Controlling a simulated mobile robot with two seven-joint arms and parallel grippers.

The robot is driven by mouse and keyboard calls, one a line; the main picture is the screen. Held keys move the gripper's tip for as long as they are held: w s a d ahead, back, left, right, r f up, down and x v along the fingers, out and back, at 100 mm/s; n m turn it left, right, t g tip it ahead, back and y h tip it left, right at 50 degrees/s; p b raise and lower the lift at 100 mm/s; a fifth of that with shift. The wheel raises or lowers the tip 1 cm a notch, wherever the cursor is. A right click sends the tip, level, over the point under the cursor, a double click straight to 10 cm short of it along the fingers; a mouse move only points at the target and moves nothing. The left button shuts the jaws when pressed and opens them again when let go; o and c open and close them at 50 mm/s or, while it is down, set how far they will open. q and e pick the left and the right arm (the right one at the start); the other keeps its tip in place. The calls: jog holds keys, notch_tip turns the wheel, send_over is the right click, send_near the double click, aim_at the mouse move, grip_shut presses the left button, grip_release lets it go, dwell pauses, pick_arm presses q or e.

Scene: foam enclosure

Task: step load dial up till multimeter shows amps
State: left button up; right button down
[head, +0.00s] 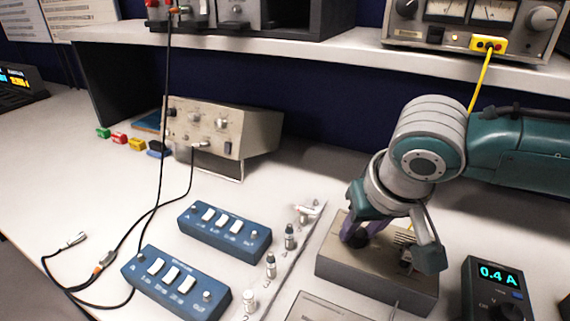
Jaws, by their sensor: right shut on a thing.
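The load box (352,282) is a beige-grey case at the lower right, with a dark dial (358,240) at the left of its top. My right gripper (362,232) reaches down over the box from the right. Its purple fingers are shut on the dial, and they and the wrist hide part of it, so its pointer cannot be read. The multimeter (497,290) stands to the right of the box, with a lit screen (499,274) reading 0.4 A. Its lower part is cut off by the picture edge. My left gripper is not in view.
Two blue switch boxes (224,232) (174,283) lie left of the load box, with a row of small connectors (271,265) between. A beige instrument (215,130) stands behind. Black cables (103,262) trail at left. A shelf (300,52) overhangs the back. The bench's left is mostly clear.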

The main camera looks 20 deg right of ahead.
jog(key=m+p, duration=0.1)
jog(key=m+h+p, duration=0.1)
jog(key=m, duration=0.1)
jog(key=shift+a+r+g, duration=0.1)
jog(key=shift+a+g, duration=0.1)
jog(key=shift+g, duration=0.1)
jog(key=shift+m+g+h+p, duration=0.3)
jog(key=shift+m+h+p, duration=0.3)
jog(key=shift+m, duration=1.1)
jog(key=shift+w, duration=0.1)
jog(key=c, duration=0.5)
grip_release()
jog(key=shift+c, duration=0.2)
